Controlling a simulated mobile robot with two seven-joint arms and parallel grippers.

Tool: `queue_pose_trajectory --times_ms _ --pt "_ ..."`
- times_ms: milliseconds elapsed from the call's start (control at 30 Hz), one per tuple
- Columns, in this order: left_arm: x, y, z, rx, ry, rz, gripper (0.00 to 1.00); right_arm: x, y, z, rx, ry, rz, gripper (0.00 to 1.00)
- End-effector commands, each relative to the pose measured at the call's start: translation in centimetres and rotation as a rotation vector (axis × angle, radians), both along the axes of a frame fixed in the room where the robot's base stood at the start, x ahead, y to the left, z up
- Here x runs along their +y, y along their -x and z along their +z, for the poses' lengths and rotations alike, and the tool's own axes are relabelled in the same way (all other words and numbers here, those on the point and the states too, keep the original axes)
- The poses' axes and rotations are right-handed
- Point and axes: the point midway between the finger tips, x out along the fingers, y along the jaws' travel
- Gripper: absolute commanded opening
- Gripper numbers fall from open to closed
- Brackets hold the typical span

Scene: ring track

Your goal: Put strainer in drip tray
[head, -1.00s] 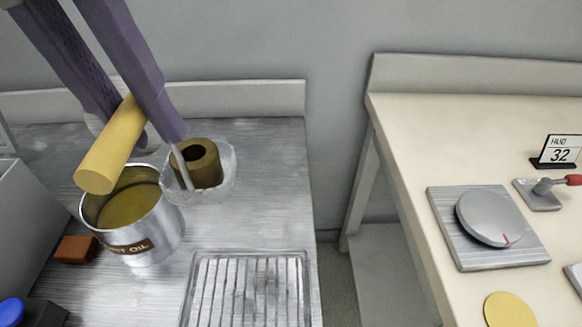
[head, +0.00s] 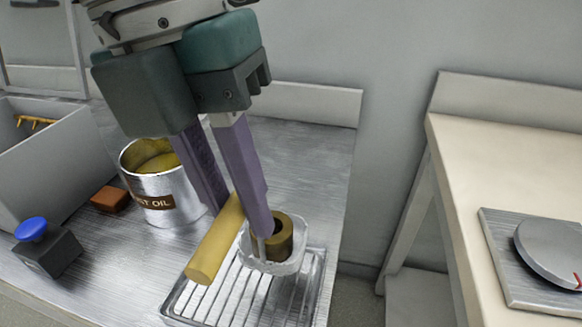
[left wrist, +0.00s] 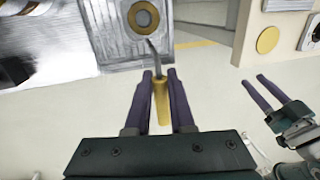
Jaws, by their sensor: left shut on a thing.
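My left gripper (head: 222,190) is shut on the yellow handle (head: 216,243) of the strainer. The strainer's clear basket (head: 274,266) holds a brown ring (head: 284,240). The basket is over the far right part of the ribbed metal drip tray (head: 190,309); I cannot tell whether it touches the tray. The handle reaches over the tray's left part. In the left wrist view, the handle (left wrist: 161,103) is between the fingers and the ring (left wrist: 143,17) is at the top. My right gripper (left wrist: 272,93) shows there too, fingers apart and empty.
A metal oil pot (head: 160,188) stands left of the tray, with a brown block (head: 111,201) beside it. A dark box with a blue button (head: 45,247) and a grey bin (head: 50,160) are further left. A gap separates this bench from the cream table (head: 470,180).

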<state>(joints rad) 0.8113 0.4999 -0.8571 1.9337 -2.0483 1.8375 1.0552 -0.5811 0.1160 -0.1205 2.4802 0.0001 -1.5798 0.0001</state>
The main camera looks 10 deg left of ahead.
Motion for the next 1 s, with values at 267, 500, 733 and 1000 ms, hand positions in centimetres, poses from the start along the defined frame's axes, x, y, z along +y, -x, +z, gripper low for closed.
queue_pose_trajectory --times_ms 267,500,733,1000 --pt "0.0 -0.1 -2.3 -0.003 0.002 0.001 0.00 0.0 0.0 -0.4 -0.001 0.000 0.000 0.45" --pt "0.0 0.0 -5.8 0.000 0.001 0.001 0.00 0.0 0.0 -1.0 -0.001 0.001 0.001 0.45" --pt "0.0 -0.1 -6.1 -0.004 0.002 -0.001 0.00 -0.2 0.0 -1.0 -0.001 0.007 0.004 0.45" --pt "0.0 0.0 -6.4 -0.001 0.000 0.000 0.33 -0.2 0.0 -1.2 -0.001 0.008 0.005 0.45"
